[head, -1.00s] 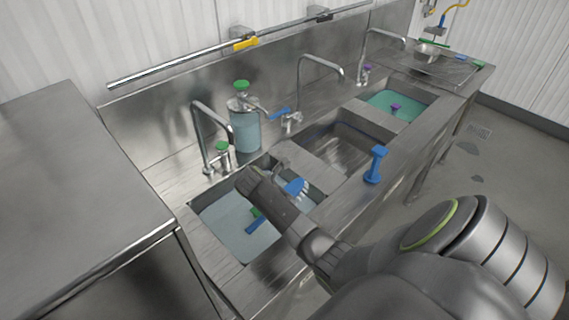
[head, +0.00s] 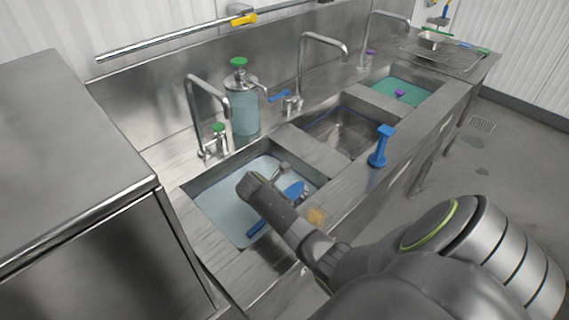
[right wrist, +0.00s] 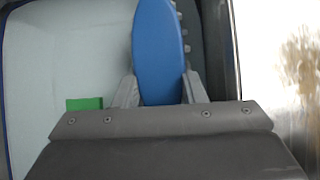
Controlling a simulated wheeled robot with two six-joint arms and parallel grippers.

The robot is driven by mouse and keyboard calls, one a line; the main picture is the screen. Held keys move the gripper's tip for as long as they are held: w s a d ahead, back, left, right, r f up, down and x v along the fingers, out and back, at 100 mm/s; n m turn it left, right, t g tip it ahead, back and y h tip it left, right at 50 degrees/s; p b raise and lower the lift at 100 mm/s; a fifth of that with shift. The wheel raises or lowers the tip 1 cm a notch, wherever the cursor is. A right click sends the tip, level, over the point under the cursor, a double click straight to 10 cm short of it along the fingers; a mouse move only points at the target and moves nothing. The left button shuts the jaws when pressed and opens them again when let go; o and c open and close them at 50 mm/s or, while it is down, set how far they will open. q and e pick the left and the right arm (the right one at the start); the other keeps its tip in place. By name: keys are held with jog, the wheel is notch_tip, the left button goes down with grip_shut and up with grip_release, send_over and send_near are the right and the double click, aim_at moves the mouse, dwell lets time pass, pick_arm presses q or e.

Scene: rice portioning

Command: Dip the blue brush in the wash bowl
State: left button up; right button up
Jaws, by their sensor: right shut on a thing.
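The wash bowl (head: 205,192) is the left sink basin, holding pale bluish water. My right gripper (head: 262,186) reaches down into it. The gripper is shut on the blue brush (head: 294,191); its broad blue back lies between the fingers in the right wrist view (right wrist: 158,50), with a few pale bristle tufts along one edge. A blue bar (head: 257,226) shows on the other side of the gripper, likely the brush's handle. The brush is inside the basin's outline; whether its bristles touch the water cannot be told. My left gripper is not in view.
A green block (right wrist: 84,103) lies in the basin. A brown stain (head: 316,216) marks the front rim. A soap dispenser (head: 244,112) and taps stand behind. An upright blue tool (head: 381,146) stands by the middle basin. A teal basin (head: 412,87) is farther right.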

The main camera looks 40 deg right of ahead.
jog(key=shift+f+b, duration=1.65)
jog(key=shift+f, duration=2.2)
jog(key=shift+r, duration=0.15)
notch_tip(320, 180, up, 12)
jog(key=p, duration=1.3)
jog(key=shift+f+p, duration=0.25)
jog(key=shift+p, duration=0.1)
jog(key=shift+r+p, duration=0.8)
jog(key=shift+r, duration=1.05)
notch_tip(320, 180, up, 7)
jog(key=shift+r, duration=0.15)
